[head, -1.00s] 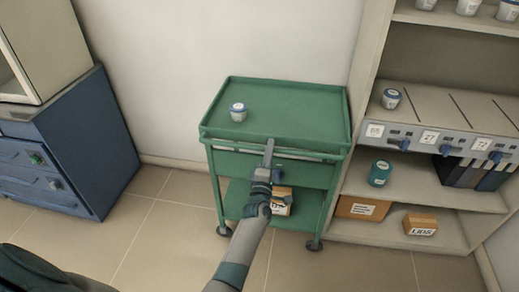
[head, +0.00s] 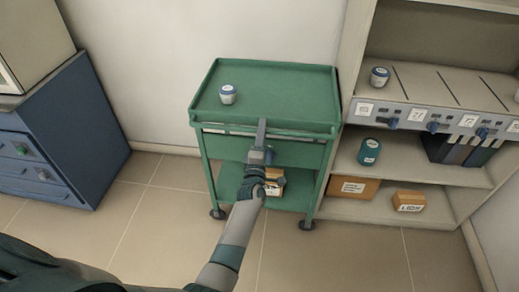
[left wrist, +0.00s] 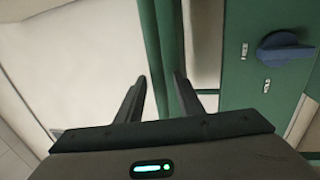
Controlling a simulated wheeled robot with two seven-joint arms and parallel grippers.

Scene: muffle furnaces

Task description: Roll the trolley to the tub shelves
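The green trolley (head: 275,76) stands against the wall, upright on dark wheels, with a drawer below its top tray. A white tub with a blue lid (head: 228,94) stands on the tray. My left gripper (head: 262,122) is at the trolley's front rail. In the left wrist view its two fingers (left wrist: 160,82) are apart, with green bars of the trolley running between or just beyond them; I see no clear pinch. A blue knob (left wrist: 285,50) shows on the green drawer front. The tub shelves (head: 352,75) stand right beside the trolley. My right gripper is out of view.
The shelves hold a white tub (head: 380,77), a teal tub (head: 369,152) and cardboard boxes (head: 352,189). A small box (head: 274,181) is on the trolley's lower shelf. A blue cabinet (head: 75,130) stands at left. The tiled floor (head: 150,225) in front is clear.

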